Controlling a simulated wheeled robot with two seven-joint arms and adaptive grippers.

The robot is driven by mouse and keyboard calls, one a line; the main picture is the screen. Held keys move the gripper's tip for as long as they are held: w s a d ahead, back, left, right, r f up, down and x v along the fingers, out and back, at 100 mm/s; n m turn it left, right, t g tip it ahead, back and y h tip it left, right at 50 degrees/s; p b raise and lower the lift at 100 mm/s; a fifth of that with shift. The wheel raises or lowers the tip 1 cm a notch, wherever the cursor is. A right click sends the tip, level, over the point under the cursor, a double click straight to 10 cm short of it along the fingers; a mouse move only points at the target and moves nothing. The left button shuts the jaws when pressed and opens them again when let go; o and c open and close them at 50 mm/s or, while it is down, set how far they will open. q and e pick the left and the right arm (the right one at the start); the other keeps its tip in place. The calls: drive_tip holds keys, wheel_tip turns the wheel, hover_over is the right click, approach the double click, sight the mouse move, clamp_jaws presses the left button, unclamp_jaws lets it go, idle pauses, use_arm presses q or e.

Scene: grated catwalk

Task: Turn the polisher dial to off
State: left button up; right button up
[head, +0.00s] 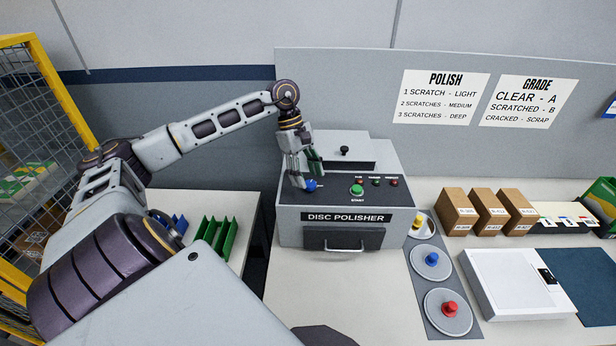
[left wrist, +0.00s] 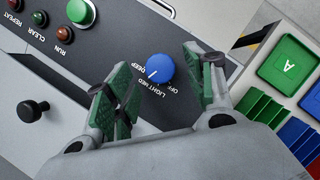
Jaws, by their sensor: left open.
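The disc polisher (head: 344,216) stands on the bench, a grey machine with a dark sloped panel. Its blue dial (head: 311,186) is at the panel's left end. In the left wrist view the dial (left wrist: 160,68) shows a white pointer line toward the lower left, on the MED and DEEP side, away from the OFF label; the exact setting is hard to read. My left gripper (head: 307,176) is open above the dial, its green-padded fingers pointing down. In the left wrist view the dial lies between the fingers, with gaps on both sides. My right gripper is out of view.
The green start button (head: 357,191) and small lamps sit right of the dial. A black knob (head: 344,151) is on the lid behind. Polishing discs (head: 432,262), boxes (head: 490,211) and a white scale-like unit (head: 515,285) are to the right. Green racks (head: 214,238) stand left.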

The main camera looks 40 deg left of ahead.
use_arm(q)
drive_tip(key=shift+x, duration=0.75)
drive_tip(key=shift+c, duration=0.4)
drive_tip(key=c, duration=0.9)
